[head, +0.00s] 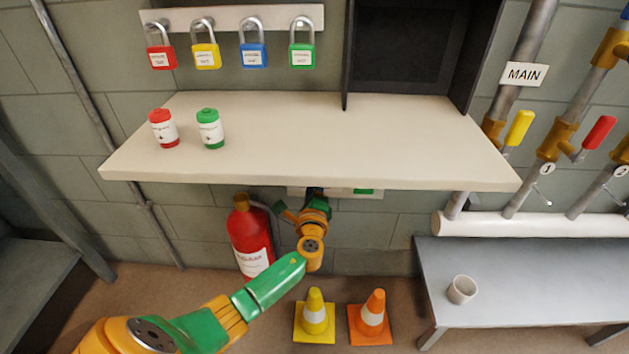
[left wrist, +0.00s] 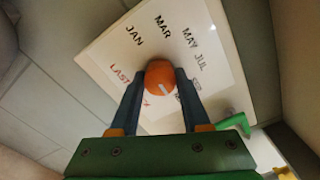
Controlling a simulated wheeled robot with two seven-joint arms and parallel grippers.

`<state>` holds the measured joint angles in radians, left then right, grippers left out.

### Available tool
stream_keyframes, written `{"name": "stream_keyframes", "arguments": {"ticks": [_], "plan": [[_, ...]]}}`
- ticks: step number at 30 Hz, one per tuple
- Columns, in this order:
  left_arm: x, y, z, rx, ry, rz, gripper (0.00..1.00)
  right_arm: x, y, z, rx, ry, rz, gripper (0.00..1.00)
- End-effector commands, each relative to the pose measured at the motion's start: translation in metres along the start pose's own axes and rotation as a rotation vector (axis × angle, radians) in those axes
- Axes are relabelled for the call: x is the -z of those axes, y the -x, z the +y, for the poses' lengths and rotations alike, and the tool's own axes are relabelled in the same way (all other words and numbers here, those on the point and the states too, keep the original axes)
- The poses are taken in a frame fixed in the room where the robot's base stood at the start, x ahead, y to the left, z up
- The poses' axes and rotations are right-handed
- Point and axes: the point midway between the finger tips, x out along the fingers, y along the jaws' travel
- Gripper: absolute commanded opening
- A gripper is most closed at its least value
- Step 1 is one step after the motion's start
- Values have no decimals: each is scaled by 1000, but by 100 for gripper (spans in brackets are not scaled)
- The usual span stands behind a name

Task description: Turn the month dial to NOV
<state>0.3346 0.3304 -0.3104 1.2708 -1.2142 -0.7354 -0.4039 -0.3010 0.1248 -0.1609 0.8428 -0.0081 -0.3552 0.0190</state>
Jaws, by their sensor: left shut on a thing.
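The month dial is an orange round knob (left wrist: 160,76) on a tilted white plate (left wrist: 222,72) in the left wrist view. Black labels JAN, MAR, MAY and JUL run around it, with smaller, partly hidden labels at its lower right. A short white mark on the knob lies to the lower right of its middle. My left gripper (left wrist: 160,84) is shut on the knob, one finger on each side. In the head view my left gripper (head: 314,194) is under the shelf edge and mostly hidden. My right gripper is not in view.
A cream shelf (head: 330,135) overhangs my left gripper and carries a red and a green can. A red extinguisher (head: 248,238) stands close to the left of my arm. Two cones (head: 315,312) stand below. A green part (left wrist: 232,123) sits at the plate's edge.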

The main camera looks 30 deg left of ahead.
Motion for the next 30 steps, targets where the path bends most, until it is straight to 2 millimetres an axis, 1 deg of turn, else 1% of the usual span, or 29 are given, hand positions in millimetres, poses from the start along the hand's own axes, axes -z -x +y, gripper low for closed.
{"name": "stream_keyframes", "arguments": {"ticks": [14, 15, 17, 18, 26, 28, 30], "plan": [[0, 0, 1, -1, -13, 0, 0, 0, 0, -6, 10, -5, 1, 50], [0, 0, 1, -1, -13, 0, 55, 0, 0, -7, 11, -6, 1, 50], [0, 0, 1, -1, -13, 0, 71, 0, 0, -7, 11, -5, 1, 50], [0, 0, 1, -1, -13, 0, 77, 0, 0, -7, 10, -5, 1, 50], [0, 0, 0, 0, -11, 0, 77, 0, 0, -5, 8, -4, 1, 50], [0, 6, -1, 0, -11, 1, 77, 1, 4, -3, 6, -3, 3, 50], [-1, 19, -2, -2, -12, 3, 77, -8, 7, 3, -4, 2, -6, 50]]}}
